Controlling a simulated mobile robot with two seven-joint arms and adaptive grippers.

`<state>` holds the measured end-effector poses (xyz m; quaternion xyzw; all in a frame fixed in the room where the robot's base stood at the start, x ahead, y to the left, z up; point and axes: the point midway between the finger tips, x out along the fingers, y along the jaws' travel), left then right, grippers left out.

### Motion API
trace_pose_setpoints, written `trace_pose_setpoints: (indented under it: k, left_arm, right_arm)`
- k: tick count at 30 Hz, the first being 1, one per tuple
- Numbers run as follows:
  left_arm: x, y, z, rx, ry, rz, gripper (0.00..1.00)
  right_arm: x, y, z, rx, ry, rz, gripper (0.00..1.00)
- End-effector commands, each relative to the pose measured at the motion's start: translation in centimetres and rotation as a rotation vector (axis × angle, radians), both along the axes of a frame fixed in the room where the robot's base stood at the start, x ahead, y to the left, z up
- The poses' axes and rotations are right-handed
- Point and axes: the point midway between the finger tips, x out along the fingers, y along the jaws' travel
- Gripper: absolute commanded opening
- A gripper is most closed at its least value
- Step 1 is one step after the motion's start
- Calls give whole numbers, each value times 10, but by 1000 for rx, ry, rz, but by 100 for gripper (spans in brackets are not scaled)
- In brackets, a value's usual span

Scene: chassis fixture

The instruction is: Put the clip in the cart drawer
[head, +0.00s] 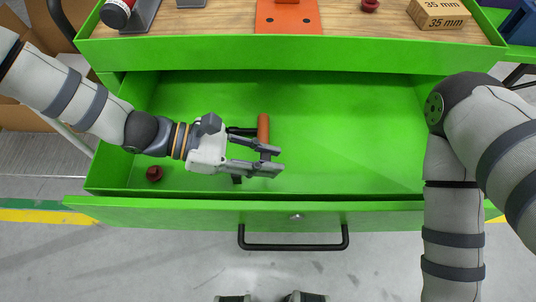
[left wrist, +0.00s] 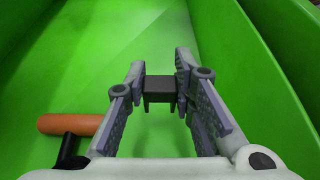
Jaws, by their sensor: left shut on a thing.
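The clip (left wrist: 160,90) is a small dark grey bracket-like piece. In the left wrist view it sits between my left fingertips, with green drawer floor beyond it. The cart drawer (head: 340,120) is green and pulled open, with a black handle on its front. My left gripper (head: 272,160) reaches into the drawer's outline from the left and is shut on the clip. In the head view the fingers mostly hide the clip. I cannot tell how far it is above the drawer floor. My right arm hangs at the right; its gripper is out of view.
An orange-handled tool (head: 263,127) with a black part lies in the drawer beside my left gripper. A dark red nut (head: 154,174) lies at the drawer's left. The drawer's right half is clear. The wooden cart top behind holds an orange bracket (head: 287,15) and a 35 mm block (head: 438,13).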

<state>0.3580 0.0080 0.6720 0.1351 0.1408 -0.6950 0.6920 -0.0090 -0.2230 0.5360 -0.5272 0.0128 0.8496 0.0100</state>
Motion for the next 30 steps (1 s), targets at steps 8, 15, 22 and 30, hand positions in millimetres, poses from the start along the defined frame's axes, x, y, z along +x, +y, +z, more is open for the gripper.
trace_pose_setpoints:
  k: [8,15,22,30]
  left_arm:
    - [0,0,-45,2,4,2,11]
    - [1,0,-50,0,-2,1,11]
    - [1,0,-53,1,-1,3,41]
    - [1,0,-53,1,-1,3,44]
  right_arm:
    - [-6,0,-9,0,20,1,40]
    - [-6,0,-9,0,20,1,40]
    - [-8,0,-11,0,23,1,40]
    - [-7,0,-10,0,23,1,40]
